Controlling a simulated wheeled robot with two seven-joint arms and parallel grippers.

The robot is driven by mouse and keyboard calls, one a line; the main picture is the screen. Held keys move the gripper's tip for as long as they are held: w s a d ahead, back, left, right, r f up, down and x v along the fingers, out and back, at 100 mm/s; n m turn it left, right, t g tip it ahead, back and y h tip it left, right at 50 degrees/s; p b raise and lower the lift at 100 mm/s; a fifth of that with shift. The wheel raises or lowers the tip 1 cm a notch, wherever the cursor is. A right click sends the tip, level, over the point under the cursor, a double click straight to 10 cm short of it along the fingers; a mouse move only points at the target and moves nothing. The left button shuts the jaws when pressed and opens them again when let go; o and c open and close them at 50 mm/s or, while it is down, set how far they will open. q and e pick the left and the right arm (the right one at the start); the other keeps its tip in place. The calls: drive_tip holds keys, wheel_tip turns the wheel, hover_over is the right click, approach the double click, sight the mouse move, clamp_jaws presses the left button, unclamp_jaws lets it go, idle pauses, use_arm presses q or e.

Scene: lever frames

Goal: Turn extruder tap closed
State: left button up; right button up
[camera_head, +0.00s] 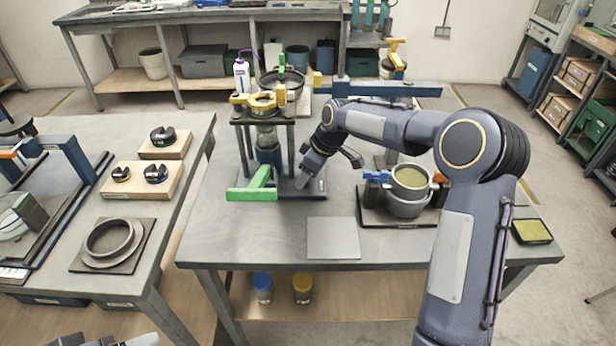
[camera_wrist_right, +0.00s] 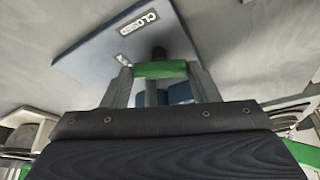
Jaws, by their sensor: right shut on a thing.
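The extruder (camera_head: 265,135) stands on the middle table, with a yellow collar on top and a blue lower body. Its green tap lever (camera_head: 262,178) is low at the front of the base. My right gripper (camera_head: 297,182) reaches down from the right beside the extruder. In the right wrist view the green lever (camera_wrist_right: 160,69) lies across between my two fingers (camera_wrist_right: 160,82), which are shut on it. A "CLOSED" label (camera_wrist_right: 138,23) is on the blue-grey base plate beyond. Grey parts, perhaps of my left arm, show at the bottom left edge; its fingers are not clear.
A grey square plate (camera_head: 333,238) lies in front of the extruder. A yellow-topped pad (camera_head: 532,231) lies at the right corner. The left table holds a ring fixture (camera_head: 112,243) and wooden blocks (camera_head: 140,183).

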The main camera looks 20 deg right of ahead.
drive_tip(key=m+h+b, duration=0.1)
drive_tip(key=m, duration=0.2)
drive_tip(key=shift+a+t, duration=0.15)
drive_tip(key=shift+t, duration=0.25)
drive_tip(key=m, duration=0.1)
drive_tip(key=m+h+b, duration=0.1)
drive_tip(key=m, duration=0.1)
drive_tip(key=shift+s+a+m+t, duration=0.15)
drive_tip(key=shift+m+t, duration=0.15)
drive_tip(key=m+h, duration=0.1)
drive_tip(key=m, duration=0.2)
drive_tip(key=shift+a+h+b, duration=0.15)
drive_tip(key=shift+h+b, duration=0.15)
drive_tip(key=shift+b, duration=0.05)
drive_tip(key=shift+m+h, duration=0.6)
drive_tip(key=shift+m, duration=1.1)
drive_tip(key=o, duration=1)
drive_tip(key=v, duration=0.7)
drive_tip(key=shift+s+a+r, duration=0.1)
drive_tip(key=shift+a+r, duration=0.05)
drive_tip(key=shift+r, duration=0.2)
